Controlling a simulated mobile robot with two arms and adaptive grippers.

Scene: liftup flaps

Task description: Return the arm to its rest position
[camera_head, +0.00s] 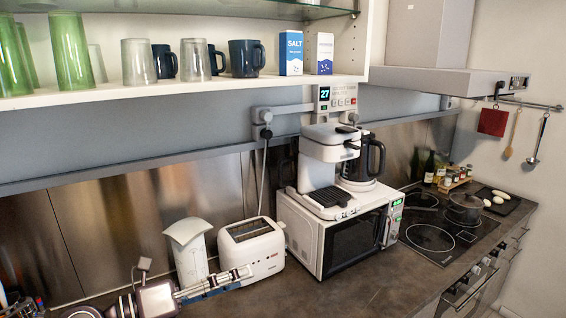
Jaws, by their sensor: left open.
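My left gripper (238,277) reaches in from the bottom left, low over the front of the counter. Its fingers point right, are open, and hold nothing that I can see. They appear in front of the white toaster (252,247) and the white paper-like holder (188,250); whether they touch either one I cannot tell. My right gripper is not in view. The wall cabinet (180,92) above is open at the front, with glasses, dark mugs and a salt box (291,52) on its shelf.
A microwave (340,235) with a coffee maker (330,165) on top stands right of the toaster. Farther right is a cooktop (435,235) with a pot (464,207). Bare counter (350,295) lies in front of the microwave. A range hood (440,80) juts out at upper right.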

